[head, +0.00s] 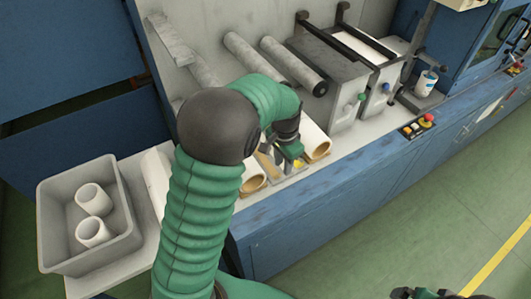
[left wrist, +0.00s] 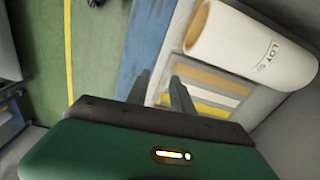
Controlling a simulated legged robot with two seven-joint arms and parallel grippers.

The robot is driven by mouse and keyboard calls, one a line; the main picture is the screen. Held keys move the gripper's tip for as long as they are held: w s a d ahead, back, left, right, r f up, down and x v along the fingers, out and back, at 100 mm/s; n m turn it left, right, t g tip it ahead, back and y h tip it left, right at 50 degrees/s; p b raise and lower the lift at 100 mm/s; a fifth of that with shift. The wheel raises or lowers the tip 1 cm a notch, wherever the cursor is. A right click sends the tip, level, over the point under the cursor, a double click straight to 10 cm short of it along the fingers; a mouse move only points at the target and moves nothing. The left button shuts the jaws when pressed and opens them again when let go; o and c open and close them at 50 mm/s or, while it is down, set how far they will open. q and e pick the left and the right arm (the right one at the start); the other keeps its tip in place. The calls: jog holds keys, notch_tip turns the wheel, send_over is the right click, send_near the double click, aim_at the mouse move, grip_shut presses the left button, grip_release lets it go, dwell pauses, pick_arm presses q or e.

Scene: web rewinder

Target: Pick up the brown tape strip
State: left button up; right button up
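The brown tape strip (left wrist: 212,78) lies flat on a light plate beside a white strip (left wrist: 215,94) and a yellow strip (left wrist: 195,108), in the left wrist view. It is the strip nearest the white roll. My left gripper (left wrist: 160,84) is open, its two fingers apart with nothing seen between them. The fingers are at the strips' near ends; I cannot tell their height above them. In the head view my left gripper (head: 284,156) hangs over the strips between two rolls and hides most of them. My right gripper (head: 428,294) is cut off at the bottom edge.
A white roll (left wrist: 250,45) marked LOT lies close beside the strips. Another roll (head: 252,184) lies on the gripper's other side. A grey bin (head: 130,243) with two white cores stands at left. A button box (head: 417,126) and a cup (head: 426,83) are farther right.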

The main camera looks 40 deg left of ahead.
aim_at(279, 177)
pick_arm(q)
jog(key=w+a+m, duration=0.1)
jog(key=w+a, duration=0.2)
jog(key=shift+g, duration=0.3)
notch_tip(279, 177, down, 11)
jog(key=shift+r+p, duration=0.1)
jog(key=shift+p, duration=0.95)
grip_shut()
pick_arm(e)
jog(key=shift+w+r, duration=0.25)
jog(key=shift+r, duration=1.05)
